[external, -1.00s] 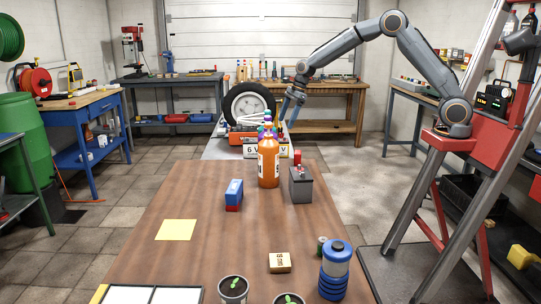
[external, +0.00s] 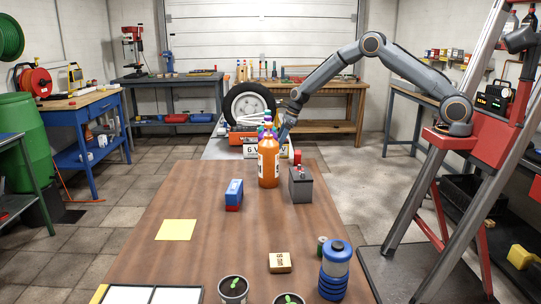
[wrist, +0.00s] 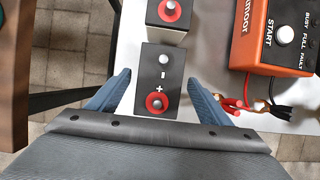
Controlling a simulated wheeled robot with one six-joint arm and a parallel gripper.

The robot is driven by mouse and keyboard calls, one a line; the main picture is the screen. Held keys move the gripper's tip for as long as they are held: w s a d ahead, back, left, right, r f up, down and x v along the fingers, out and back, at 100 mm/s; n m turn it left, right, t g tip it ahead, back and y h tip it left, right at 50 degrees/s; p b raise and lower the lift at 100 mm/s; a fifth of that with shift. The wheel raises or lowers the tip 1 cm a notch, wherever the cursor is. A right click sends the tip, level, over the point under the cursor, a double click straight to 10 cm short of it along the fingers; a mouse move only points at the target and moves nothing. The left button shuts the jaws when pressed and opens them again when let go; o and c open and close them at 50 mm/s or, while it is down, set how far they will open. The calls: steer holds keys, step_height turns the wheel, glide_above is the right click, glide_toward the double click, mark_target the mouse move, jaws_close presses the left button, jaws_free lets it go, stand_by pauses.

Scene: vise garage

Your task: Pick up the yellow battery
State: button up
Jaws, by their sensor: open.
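No battery can be surely told as the yellow one. In the wrist view, a battery (wrist: 160,82) with a dark top, a grey and a red terminal lies between the blue fingers of my gripper (wrist: 160,77). My gripper is open, one finger to each side, with gaps showing. A second battery (wrist: 167,12) with a red terminal sits just beyond it, partly out of frame. In the external view, pale fronts marked 6 V (external: 252,152) show on the far bench. My gripper (external: 282,134) is above them, its fingertips partly hidden behind the orange bottle.
An orange charger (wrist: 268,38) with a START button and clip leads (wrist: 240,104) lies right of the batteries. An orange bottle (external: 268,165) and a grey battery-like box (external: 300,186) stand on the wooden table (external: 200,205). A tyre (external: 248,105) is behind.

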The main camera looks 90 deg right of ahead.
steer(key=shift+p+x, duration=0.65)
steer(key=shift+x, duration=1.9)
steer(key=shift+w, duration=0.1)
steer(key=c, duration=1.8)
steer(key=shift+r, duration=0.15)
jaws_close()
steer(key=shift+r, duration=0.15)
